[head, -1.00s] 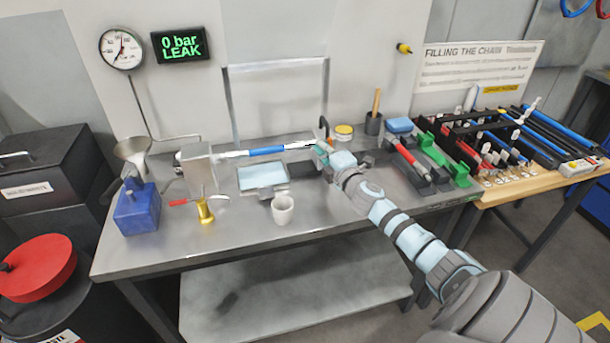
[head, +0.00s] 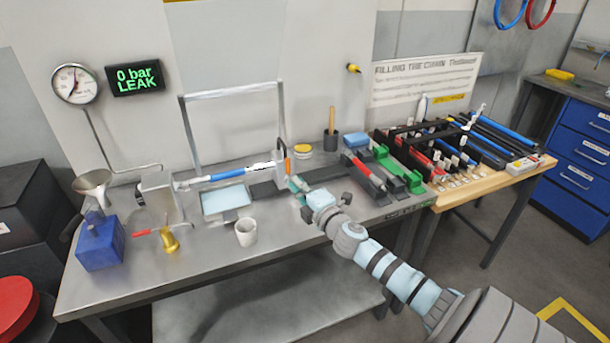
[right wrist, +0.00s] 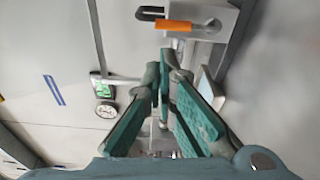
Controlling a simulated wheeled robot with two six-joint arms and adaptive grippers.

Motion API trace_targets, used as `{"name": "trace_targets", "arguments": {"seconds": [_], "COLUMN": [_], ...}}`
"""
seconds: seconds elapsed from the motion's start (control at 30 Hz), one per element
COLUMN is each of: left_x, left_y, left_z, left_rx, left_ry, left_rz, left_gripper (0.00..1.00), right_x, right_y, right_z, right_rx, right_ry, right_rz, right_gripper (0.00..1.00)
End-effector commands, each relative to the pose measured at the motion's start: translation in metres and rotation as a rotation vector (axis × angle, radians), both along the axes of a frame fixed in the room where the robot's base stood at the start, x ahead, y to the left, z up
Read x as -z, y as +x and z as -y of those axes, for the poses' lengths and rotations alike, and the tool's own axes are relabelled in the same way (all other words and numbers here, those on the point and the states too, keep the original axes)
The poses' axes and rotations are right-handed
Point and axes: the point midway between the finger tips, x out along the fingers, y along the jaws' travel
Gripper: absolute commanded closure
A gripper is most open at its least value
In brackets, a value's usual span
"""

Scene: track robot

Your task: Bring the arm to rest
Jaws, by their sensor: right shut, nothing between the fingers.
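My right arm reaches in from the lower right of the head view. Its gripper (head: 297,186) has green fingers that are shut and empty, above the bench top just in front of an orange-handled clamp (head: 286,163). In the right wrist view the green fingers (right wrist: 166,75) come together at the top, and the orange handle (right wrist: 178,26) shows beyond them with nothing held. A blue and white rod (head: 230,173) lies between a metal block and the clamp, apart from the gripper. My left gripper is not in view.
The steel bench (head: 200,268) bears a blue can (head: 100,245), a white cup (head: 246,232), a light blue tray (head: 226,200) and a brass part (head: 169,241). Black racks (head: 425,150) with rods stand right of the arm. The bench's front strip is fairly clear.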

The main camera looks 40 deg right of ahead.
Motion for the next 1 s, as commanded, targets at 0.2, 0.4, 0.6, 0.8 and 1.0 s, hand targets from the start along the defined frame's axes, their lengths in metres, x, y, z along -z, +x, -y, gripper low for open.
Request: {"name": "trace_targets", "arguments": {"seconds": [0.2, 0.4, 0.6, 0.8, 1.0], "left_x": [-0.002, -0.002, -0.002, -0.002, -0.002], "left_y": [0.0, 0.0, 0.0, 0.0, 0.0], "left_z": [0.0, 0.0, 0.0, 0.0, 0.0], "left_rx": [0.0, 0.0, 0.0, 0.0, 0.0], "left_ry": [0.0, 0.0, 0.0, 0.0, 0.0], "left_rz": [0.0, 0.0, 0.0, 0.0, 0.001], "left_gripper": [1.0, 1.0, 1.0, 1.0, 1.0], "right_x": [0.0, 0.0, 0.0, 0.02, 0.11], "right_y": [-0.002, -0.003, -0.003, -0.018, -0.113], "right_z": [-0.009, -0.008, -0.008, -0.018, -0.071], "right_rx": [-0.012, -0.01, -0.01, 0.045, 0.335], "right_ry": [0.0, -0.001, -0.001, 0.129, 0.691], "right_rz": [0.0, 0.0, 0.0, -0.026, -0.23], "right_gripper": [1.0, 1.0, 1.0, 1.0, 1.0]}}
